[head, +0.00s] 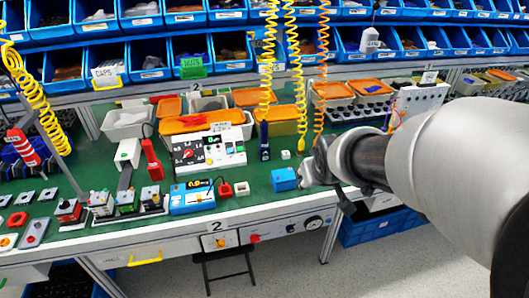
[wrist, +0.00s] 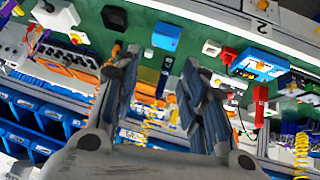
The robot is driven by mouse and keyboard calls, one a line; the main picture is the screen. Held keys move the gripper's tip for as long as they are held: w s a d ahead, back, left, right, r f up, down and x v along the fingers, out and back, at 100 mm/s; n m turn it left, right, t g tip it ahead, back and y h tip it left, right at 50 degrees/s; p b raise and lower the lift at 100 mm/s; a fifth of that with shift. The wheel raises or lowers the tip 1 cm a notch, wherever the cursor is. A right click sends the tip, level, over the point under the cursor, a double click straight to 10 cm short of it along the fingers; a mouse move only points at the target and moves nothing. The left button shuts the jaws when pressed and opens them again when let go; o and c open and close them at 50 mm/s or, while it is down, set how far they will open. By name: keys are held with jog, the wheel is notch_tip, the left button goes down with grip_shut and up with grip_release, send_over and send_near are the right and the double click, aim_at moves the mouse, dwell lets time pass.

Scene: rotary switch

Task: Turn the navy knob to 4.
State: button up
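On the bench's front strip in the head view sits a round dial (head: 313,222) with a pale face and a dark centre. I cannot make out the dial there.
A blue box (head: 284,179) sits on the green bench (head: 250,195) close to my gripper. A white panel with a red-pointer dial (head: 188,153) stands further back left. Yellow coiled cords (head: 297,90) hang behind my gripper.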

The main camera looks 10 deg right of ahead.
jog(key=shift+o, duration=0.6)
jog(key=w+d+f+t, duration=0.1)
jog(key=w+d+f, duration=0.2)
jog(key=w+f, duration=0.2)
jog(key=w, duration=0.3)
jog(key=shift+n, duration=0.3)
jog(key=w+d+f+t, duration=0.1)
jog(key=w+f, duration=0.1)
jog(key=f, duration=0.7)
jog(key=w+d+f+t+y+p, duration=0.1)
jog(key=w+d+f+t, duration=0.1)
jog(key=f, duration=0.7)
jog(key=w+d+f+n+t, duration=0.1)
jog(key=w+f, duration=0.3)
jog(key=f, duration=0.4)
jog(key=shift+d+f+t+y, duration=0.25)
jog(key=shift+f+t+y, duration=0.15)
jog(key=m+t+p, duration=0.1)
jog(key=m+t, duration=0.1)
jog(key=t, duration=0.3)
send_near(291, 230)
jog(key=w+b, duration=0.5)
jog(key=w, duration=0.3)
jog(key=shift+a+r, duration=0.1)
jog(key=shift+c, duration=0.5)
jog(key=c, duration=1)
